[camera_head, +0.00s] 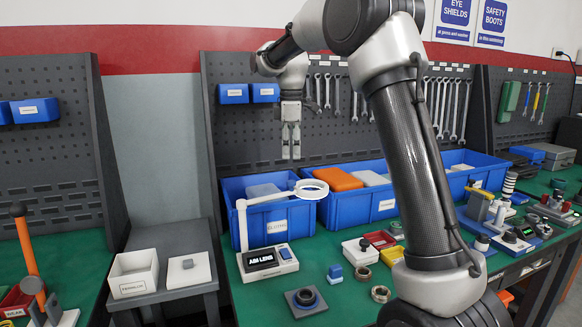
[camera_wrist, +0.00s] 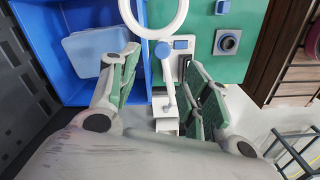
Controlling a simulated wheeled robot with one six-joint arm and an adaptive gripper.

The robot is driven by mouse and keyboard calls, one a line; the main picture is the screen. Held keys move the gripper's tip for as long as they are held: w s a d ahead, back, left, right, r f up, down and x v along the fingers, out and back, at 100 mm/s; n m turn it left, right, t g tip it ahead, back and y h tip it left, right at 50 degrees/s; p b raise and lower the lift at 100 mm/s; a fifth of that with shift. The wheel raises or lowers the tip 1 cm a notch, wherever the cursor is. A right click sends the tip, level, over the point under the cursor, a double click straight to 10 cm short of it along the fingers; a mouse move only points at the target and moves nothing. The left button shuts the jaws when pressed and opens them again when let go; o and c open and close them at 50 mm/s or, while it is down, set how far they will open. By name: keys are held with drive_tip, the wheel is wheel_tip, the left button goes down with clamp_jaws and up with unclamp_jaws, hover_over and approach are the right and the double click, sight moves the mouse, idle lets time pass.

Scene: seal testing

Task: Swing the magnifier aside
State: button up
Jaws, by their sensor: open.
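The magnifier is a white ring lens (camera_head: 311,189) on a thin white arm, with an upright white post (camera_head: 242,225) on a white base (camera_head: 268,262) with a dark display. In the head view its arm reaches right, with the ring in front of the blue bins. My gripper (camera_head: 291,155) points down above the magnifier, open and empty. I cannot tell any contact.
Blue bins (camera_head: 345,207) stand behind the magnifier on the green bench, one close to its arm. A small blue block (camera_head: 335,272), a round dark fixture (camera_head: 305,299) and metal rings lie to the right. A pegboard with wrenches (camera_head: 337,95) rises behind.

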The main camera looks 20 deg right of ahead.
wheel_tip(320, 180, up, 3)
drive_tip(key=shift+f, duration=0.1)
idle(0.5)
